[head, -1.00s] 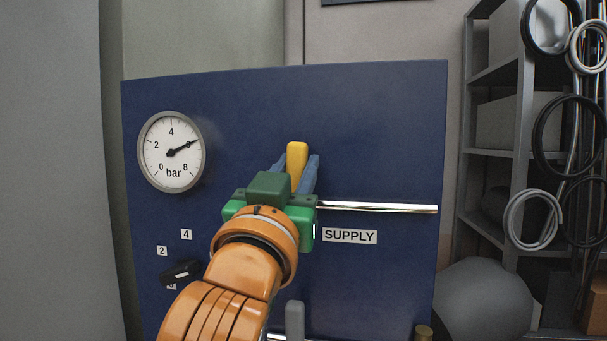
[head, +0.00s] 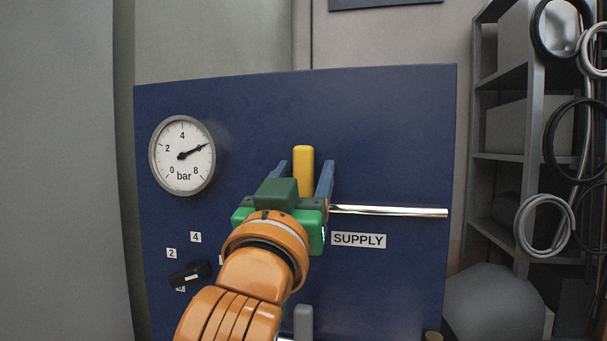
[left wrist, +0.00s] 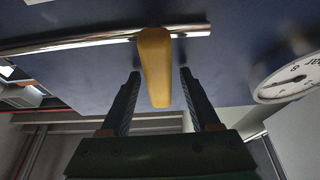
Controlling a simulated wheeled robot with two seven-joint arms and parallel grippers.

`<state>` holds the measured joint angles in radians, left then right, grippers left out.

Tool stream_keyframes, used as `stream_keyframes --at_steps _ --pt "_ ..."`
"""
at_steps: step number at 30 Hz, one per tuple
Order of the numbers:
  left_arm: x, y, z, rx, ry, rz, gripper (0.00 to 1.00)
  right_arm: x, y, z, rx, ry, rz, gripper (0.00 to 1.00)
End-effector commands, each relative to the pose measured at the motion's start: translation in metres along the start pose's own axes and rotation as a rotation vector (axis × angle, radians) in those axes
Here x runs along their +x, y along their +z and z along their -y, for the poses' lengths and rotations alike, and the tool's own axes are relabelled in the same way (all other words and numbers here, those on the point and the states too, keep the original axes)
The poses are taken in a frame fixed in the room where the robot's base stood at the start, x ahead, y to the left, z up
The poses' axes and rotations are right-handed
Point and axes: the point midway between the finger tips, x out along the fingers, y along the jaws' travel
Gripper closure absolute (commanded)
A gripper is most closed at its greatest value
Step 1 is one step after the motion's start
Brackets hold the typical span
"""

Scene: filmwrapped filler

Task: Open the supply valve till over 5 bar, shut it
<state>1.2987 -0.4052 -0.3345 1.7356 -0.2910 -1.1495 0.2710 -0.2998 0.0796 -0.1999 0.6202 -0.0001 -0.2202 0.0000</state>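The supply valve's yellow lever (head: 303,170) stands upright, crosswise to the bright horizontal pipe (head: 390,211) above the SUPPLY label (head: 358,240). The lever also shows in the left wrist view (left wrist: 155,65). My left gripper (head: 304,178) is open around the lever, one finger on each side; the left wrist view (left wrist: 156,82) shows gaps on both sides. The valve body is hidden behind my gripper. The round bar gauge (head: 182,156) has its needle at upper right, at about 6, covering that numeral. My right gripper is not in view.
A black knob (head: 188,275) with number labels sits lower left on the blue panel (head: 390,130). A grey handle (head: 303,322) stands below my left wrist. Shelves with hanging hoses (head: 545,220) are at the right.

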Motion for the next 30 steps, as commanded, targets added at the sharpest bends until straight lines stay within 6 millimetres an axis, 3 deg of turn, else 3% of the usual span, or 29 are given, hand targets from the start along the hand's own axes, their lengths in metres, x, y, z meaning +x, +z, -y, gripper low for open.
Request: stream_keyframes --at_steps 5,9,15,30 --pt "-0.005 0.001 0.000 0.000 0.000 -0.005 0.38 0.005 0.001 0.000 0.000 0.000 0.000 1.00" --pt "-0.036 0.005 0.000 0.000 0.001 -0.009 0.38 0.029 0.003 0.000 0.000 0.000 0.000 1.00" --pt "-0.068 0.002 0.000 0.000 0.000 -0.004 0.38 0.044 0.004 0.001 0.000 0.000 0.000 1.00" --pt "-0.071 -0.001 0.000 0.000 0.000 -0.001 0.38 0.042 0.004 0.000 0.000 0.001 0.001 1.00"
